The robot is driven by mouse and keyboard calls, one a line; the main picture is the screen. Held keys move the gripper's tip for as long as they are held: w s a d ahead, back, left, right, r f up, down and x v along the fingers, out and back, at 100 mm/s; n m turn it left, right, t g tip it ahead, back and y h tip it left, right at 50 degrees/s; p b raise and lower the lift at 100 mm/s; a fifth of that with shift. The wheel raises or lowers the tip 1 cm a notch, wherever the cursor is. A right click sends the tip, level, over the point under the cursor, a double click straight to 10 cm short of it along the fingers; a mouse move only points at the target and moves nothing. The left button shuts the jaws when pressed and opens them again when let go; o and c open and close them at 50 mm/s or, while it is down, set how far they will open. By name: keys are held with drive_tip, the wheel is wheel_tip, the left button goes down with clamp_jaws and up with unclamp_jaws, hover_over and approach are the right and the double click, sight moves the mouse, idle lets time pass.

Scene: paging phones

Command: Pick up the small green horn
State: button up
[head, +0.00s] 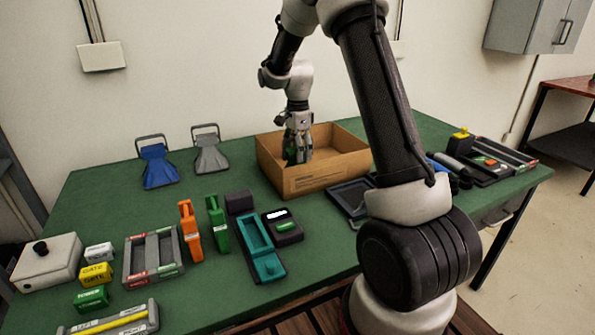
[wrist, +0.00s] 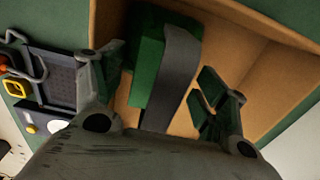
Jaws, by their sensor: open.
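My gripper (head: 298,150) points down into the open cardboard box (head: 325,182) on the table. In the wrist view, a dark green piece with a grey side (wrist: 150,62), likely the small green horn, lies in the box. My two fingers (wrist: 163,84) are open, one on each side of it, with gaps showing. I cannot tell whether either finger touches it. In the head view the gripper and the box wall hide most of it.
A blue horn (head: 158,166) and a grey horn (head: 210,153) stand left of the box. A dark tray (head: 350,197) lies close to the box's right front. The box walls surround my fingers.

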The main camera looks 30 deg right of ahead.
drive_tip(key=c, duration=1.6)
clamp_jaws()
drive_tip(key=shift+r, duration=0.15)
